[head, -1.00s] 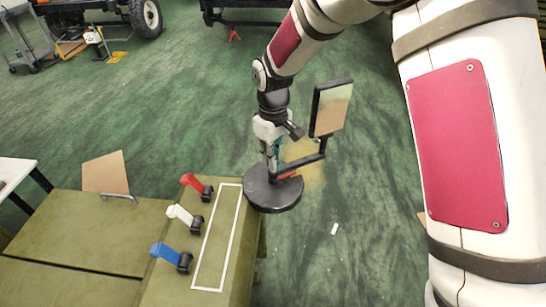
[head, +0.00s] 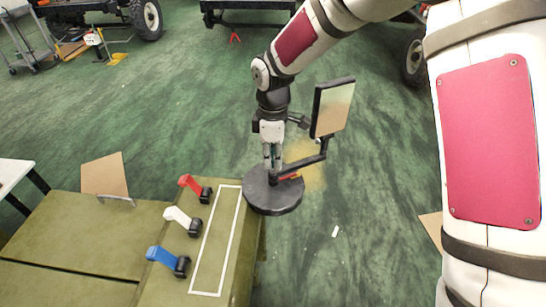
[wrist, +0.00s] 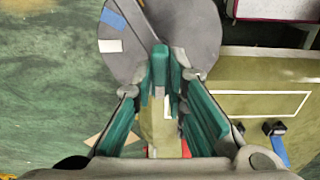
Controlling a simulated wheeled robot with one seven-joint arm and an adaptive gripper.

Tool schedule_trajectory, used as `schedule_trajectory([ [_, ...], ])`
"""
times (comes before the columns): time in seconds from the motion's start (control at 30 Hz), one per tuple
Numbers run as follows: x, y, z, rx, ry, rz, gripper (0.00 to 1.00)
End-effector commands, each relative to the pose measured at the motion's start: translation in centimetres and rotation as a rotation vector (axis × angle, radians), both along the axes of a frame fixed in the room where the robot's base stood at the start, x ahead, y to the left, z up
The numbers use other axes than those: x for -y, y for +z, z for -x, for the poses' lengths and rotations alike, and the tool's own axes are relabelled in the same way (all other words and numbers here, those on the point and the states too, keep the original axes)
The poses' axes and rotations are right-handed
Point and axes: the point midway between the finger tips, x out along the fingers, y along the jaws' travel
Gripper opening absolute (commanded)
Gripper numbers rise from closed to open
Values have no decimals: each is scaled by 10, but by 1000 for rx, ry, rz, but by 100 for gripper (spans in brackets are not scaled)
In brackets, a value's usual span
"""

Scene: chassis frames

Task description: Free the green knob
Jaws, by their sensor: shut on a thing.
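A dark round disc (head: 258,202) bears a post and a side arm with a square mirror (head: 333,106), which together look like a mirror stand. My gripper (head: 272,172) points down at the post over the disc's middle. In the wrist view its teal fingers (wrist: 167,75) come close together in front of the grey disc (wrist: 205,40). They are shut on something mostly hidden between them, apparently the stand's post. Blue and white patches show on the disc in the wrist view. I cannot make out a green knob apart from the teal fingers.
An olive box (head: 75,230) at the lower left carries a red lever (head: 190,184), a white lever (head: 178,215) and a blue lever (head: 163,256). A white outlined rectangle (head: 215,240) lies beside them. The disc overlaps the box's right edge in view. Green floor lies open beyond.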

Motion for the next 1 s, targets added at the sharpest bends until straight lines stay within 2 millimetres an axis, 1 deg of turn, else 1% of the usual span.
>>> schedule_trajectory([
  [0.47, 0, 1, -1, 3, 17, 0, 0],
  [0.5, 0, 1, -1, 3, 17, 0, 18],
  [0.57, 0, 0, -1, 3, 16, 0, 32],
  [0.6, 0, 0, -1, 2, 16, 0, 33],
  [0.87, 0, 0, 0, 1, 14, 0, 33],
  [1.0, 0, 8, -1, 2, 13, 0, 33],
])
